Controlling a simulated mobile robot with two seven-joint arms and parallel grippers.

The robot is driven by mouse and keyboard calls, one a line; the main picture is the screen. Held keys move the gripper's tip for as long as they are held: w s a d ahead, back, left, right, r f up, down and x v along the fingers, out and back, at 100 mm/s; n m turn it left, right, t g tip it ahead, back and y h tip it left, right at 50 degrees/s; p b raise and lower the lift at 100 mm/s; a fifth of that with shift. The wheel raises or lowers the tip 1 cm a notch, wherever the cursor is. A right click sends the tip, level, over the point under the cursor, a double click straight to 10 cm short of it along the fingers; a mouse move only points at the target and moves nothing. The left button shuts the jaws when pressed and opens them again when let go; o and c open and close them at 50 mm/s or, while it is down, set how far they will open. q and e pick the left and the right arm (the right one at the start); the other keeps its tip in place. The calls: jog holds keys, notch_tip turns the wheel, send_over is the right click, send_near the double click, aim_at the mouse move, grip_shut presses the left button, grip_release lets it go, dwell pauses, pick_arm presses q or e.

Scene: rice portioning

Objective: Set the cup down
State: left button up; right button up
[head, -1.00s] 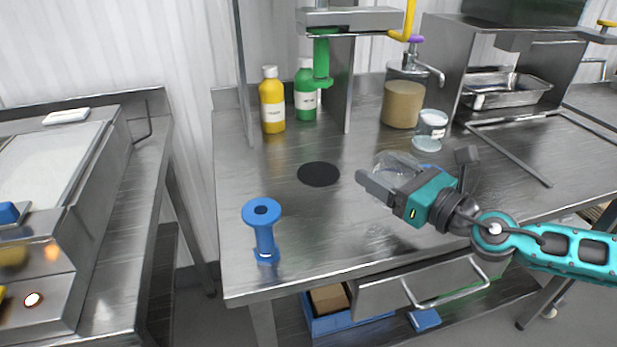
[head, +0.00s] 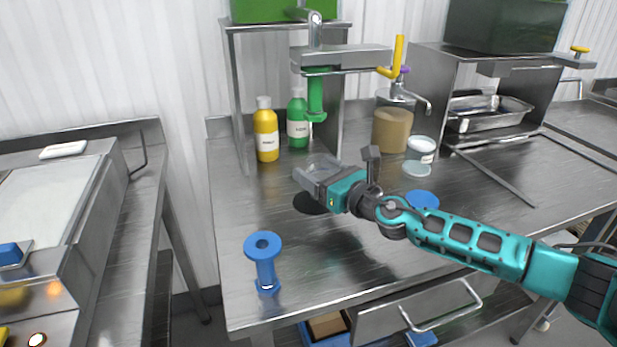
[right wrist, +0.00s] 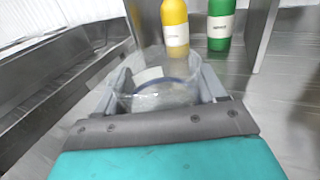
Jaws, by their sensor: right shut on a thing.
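The clear cup (right wrist: 165,92) is between the fingers of my right gripper (right wrist: 163,88) in the right wrist view, and the fingers are shut on it. In the head view my right gripper (head: 316,175) holds the cup just above or at the black round mark (head: 308,204) on the steel table. The gripper partly hides the cup and the mark there. I cannot tell whether the cup's base touches the table. My left gripper is not in view.
A yellow bottle (head: 266,135) and a green bottle (head: 298,122) stand behind. A tan-filled dispenser (head: 391,128) and a small labelled jar (head: 421,149) are to the right. A blue spool-shaped stand (head: 264,262) is at front left. A blue disc (head: 422,200) lies right of the gripper.

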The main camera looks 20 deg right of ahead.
jog(key=x, duration=0.3)
notch_tip(320, 180, down, 4)
jog(key=b, duration=0.3)
jog(key=shift+r, duration=0.25)
jog(key=o, duration=0.7)
jog(key=shift+f, duration=0.25)
jog(key=shift+c, duration=0.2)
jog(key=o, duration=0.4)
jog(key=shift+o, duration=0.2)
jog(key=shift+r, duration=0.1)
